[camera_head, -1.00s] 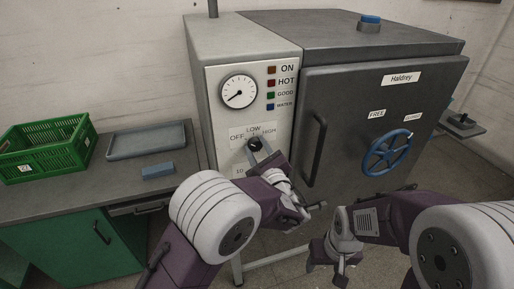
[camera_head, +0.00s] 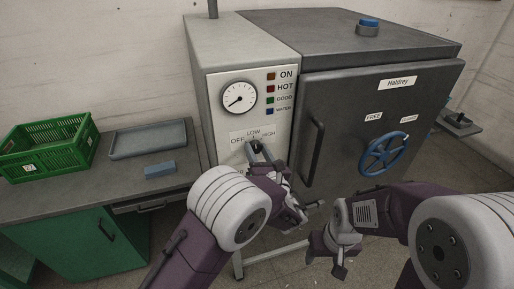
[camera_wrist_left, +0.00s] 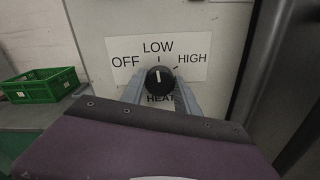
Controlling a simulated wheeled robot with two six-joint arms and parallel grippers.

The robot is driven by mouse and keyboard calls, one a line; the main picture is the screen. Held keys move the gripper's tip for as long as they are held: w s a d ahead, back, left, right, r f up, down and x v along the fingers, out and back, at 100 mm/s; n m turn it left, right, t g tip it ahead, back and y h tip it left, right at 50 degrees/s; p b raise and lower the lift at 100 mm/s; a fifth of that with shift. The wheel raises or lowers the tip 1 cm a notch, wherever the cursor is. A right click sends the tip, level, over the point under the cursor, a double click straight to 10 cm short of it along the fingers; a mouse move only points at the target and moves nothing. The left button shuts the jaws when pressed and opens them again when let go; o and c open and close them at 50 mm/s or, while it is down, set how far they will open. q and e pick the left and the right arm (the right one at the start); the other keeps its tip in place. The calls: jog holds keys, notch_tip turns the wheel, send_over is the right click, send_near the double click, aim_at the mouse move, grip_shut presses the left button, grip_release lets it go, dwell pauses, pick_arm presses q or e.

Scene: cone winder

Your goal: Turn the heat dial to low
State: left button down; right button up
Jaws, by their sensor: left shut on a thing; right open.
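The heat dial (camera_wrist_left: 160,82) is a round black knob with a white pointer line, on a white label reading OFF, LOW and HIGH. In the left wrist view its line points almost straight up, toward the tick under LOW. My left gripper (camera_head: 256,151) is shut on the dial, with one grey finger on each side of it in the wrist view. In the head view the fingers partly hide the dial. My right gripper (camera_head: 328,258) is open and empty, low in front of the machine and apart from it.
A gauge (camera_head: 239,98) and coloured indicators are above the dial. To the right is the dark chamber door with a vertical handle (camera_head: 313,150) and a blue handwheel (camera_head: 386,153). A bench at left holds a green crate (camera_head: 47,146), a grey tray (camera_head: 148,140) and a blue block (camera_head: 160,169).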

pick_arm(q)
jog(key=shift+r+m, duration=0.1)
jog(key=shift+m, duration=0.4)
jog(key=c, duration=0.9)
grip_release()
jog(key=shift+d, duration=0.1)
jog(key=b+v, duration=0.1)
jog(key=v, duration=0.8)
jog(key=shift+b, duration=0.4)
